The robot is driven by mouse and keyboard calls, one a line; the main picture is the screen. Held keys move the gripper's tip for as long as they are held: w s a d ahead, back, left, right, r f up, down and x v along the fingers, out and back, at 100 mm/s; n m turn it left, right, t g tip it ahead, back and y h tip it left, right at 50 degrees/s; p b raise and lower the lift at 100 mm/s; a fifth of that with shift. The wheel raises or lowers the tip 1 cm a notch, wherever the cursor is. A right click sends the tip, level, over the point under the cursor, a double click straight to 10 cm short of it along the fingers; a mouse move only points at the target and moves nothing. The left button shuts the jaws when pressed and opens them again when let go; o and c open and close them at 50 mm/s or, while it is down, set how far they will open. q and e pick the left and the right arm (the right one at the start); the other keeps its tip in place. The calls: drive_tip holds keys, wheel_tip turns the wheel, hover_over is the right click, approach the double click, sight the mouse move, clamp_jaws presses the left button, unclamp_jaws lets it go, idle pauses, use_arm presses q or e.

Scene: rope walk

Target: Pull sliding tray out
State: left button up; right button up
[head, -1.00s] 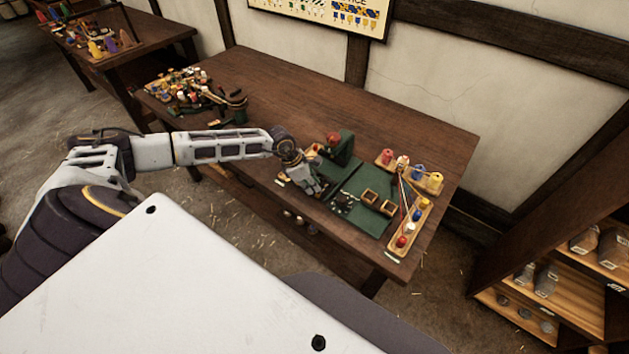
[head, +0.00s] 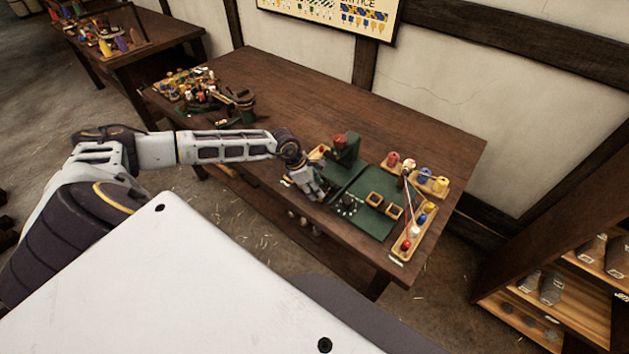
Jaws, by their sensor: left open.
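My left gripper (head: 312,187) is at the front edge of the dark wooden table (head: 290,105), just left of the green mat (head: 372,222). It is open, and I see nothing held in it, though its fingers are small and partly unclear. Below the table's front edge, under the gripper, a few small pale items (head: 304,222) show in shadow. I cannot tell whether they sit on a sliding tray, and no tray is clearly recognisable. My right gripper is out of view.
A green stand (head: 345,149) with a red top is close behind the gripper. Wooden racks of coloured spools (head: 412,235) with strung cords stand at the mat's right. Clutter (head: 205,92) fills the table's far left. A shelf unit (head: 560,290) stands at right. The table's middle is bare.

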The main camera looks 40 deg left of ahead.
use_arm(q)
drive_tip(key=v, duration=1.2)
idle(0.4)
idle(0.6)
